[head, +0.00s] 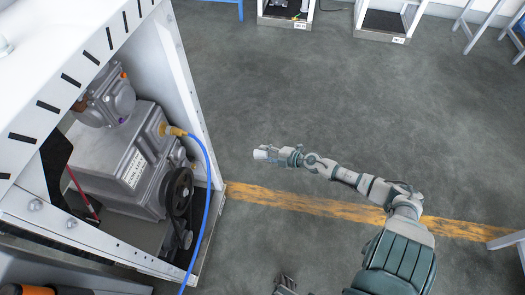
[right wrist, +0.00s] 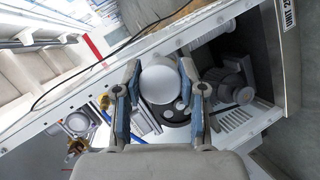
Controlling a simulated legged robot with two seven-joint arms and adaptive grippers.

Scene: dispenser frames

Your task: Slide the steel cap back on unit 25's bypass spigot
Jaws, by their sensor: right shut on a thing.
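My right gripper (head: 279,156) is shut on the pale steel cap (head: 261,154), out over open floor to the right of the dispenser frame. In the right wrist view the cap (right wrist: 162,85) shows as a round pale face between the two fingers of the gripper (right wrist: 163,92). The open unit (head: 203,240) stands at the left of the head view. A label plate (right wrist: 289,18) reads "UNIT 2", with the rest cut off. I cannot tell which part is the bypass spigot. A small grey piece, perhaps my left gripper (head: 286,285), shows at the bottom edge, mostly cut off.
Inside the frame are a grey pump housing (head: 115,160), a dark pulley (head: 179,190) and a brass fitting with a blue hose (head: 207,165) hanging down the frame's right side. A yellow floor line (head: 300,203) crosses behind my arm.

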